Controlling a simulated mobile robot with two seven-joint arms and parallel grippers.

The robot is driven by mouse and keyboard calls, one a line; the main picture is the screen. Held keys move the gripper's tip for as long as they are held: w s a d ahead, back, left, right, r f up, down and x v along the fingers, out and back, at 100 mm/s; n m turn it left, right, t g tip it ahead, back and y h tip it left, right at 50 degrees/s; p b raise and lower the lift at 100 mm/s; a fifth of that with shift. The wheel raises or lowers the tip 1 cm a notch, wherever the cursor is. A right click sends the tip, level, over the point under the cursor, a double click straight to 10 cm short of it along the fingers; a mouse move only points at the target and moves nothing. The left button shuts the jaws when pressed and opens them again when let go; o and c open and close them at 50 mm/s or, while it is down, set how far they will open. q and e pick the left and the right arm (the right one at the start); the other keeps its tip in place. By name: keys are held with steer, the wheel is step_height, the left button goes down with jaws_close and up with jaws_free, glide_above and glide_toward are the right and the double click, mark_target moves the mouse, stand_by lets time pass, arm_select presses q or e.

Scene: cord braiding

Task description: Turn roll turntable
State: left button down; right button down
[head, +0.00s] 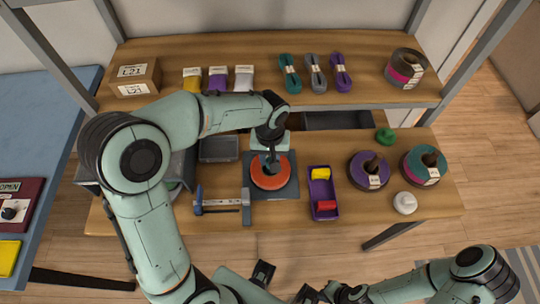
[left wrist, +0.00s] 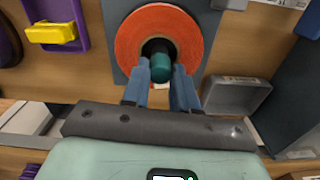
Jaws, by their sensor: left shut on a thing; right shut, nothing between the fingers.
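The orange roll (head: 270,182) lies flat on a dark square turntable base (head: 291,190) at the middle of the table's front part. My left gripper (head: 269,158) is over the roll's centre. In the left wrist view the orange ring (left wrist: 133,42) surrounds a dark hole, and my left gripper's blue fingers (left wrist: 162,80) are shut on a teal peg (left wrist: 160,67) there. The peg's lower end is hidden. My right gripper (head: 308,293) is low at the bottom edge, away from the table, shut and empty; its fingertips are hard to make out.
A purple tray (head: 322,195) with yellow and red pieces stands right of the turntable. A clamp-like tool (head: 222,203) lies left. Two large spools (head: 368,171) and a white knob (head: 405,203) stand further right. A raised shelf (head: 250,60) with cords runs behind.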

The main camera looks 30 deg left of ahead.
arm_select(q)
steer(key=shift+w+r+m, duration=0.1)
steer(key=shift+m, duration=2.3)
steer(key=shift+m+p, duration=0.5)
steer(key=shift+m, duration=1.9)
steer(key=shift+m+p, duration=0.35)
steer(key=shift+m, duration=1.75)
steer(key=shift+r+m+p, duration=0.1)
steer(key=shift+m+p, duration=0.4)
steer(key=shift+m, duration=1.7)
steer(key=shift+m+p, duration=0.7)
steer(key=shift+m, duration=1.7)
steer(key=shift+m+p, duration=0.8)
steer(key=shift+m, duration=1.3)
steer(key=shift+w+m+p, duration=0.1)
steer(key=shift+m+p, duration=0.75)
steer(key=shift+m, duration=2.95)
arm_select(e)
steer(key=w+r+t, duration=0.1)
steer(key=w+r, duration=0.7)
steer(key=r, duration=0.2)
steer(key=shift+w, duration=0.15)
